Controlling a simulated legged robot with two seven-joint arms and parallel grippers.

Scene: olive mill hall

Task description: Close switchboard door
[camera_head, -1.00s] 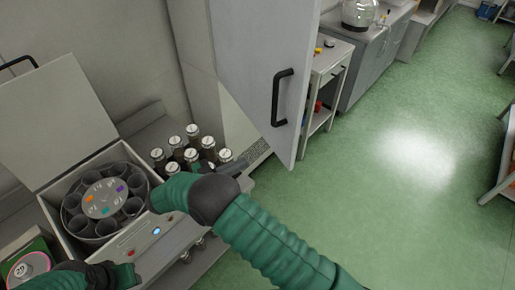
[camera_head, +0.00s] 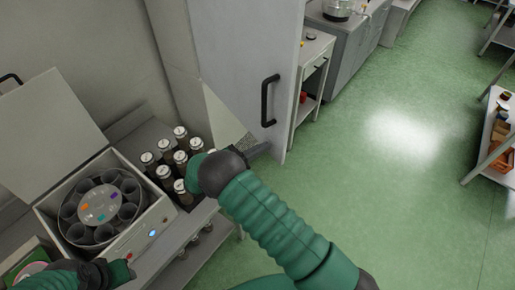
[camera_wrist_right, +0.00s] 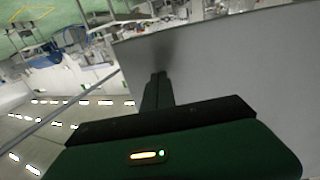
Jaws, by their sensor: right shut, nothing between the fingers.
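The switchboard door (camera_head: 240,62) is a tall pale grey panel standing open at the upper middle of the head view. Its black bar handle (camera_head: 268,101) is near its right edge. My right gripper (camera_head: 262,148) is at the door's lower part, below the handle. In the right wrist view the right fingers (camera_wrist_right: 157,88) are together and empty, close to a broad grey panel (camera_wrist_right: 225,70) that looks like the door. Contact cannot be told. My left gripper (camera_head: 126,264) shows partly at the lower left; its fingers are unclear.
An open box with a round rotor (camera_head: 101,204) stands at the left, beside several capped dark bottles (camera_head: 165,172) near my right arm. A small white cart (camera_head: 316,75) stands behind the door. Green floor (camera_head: 400,200) is clear on the right; a shelf (camera_head: 496,140) is at the far right.

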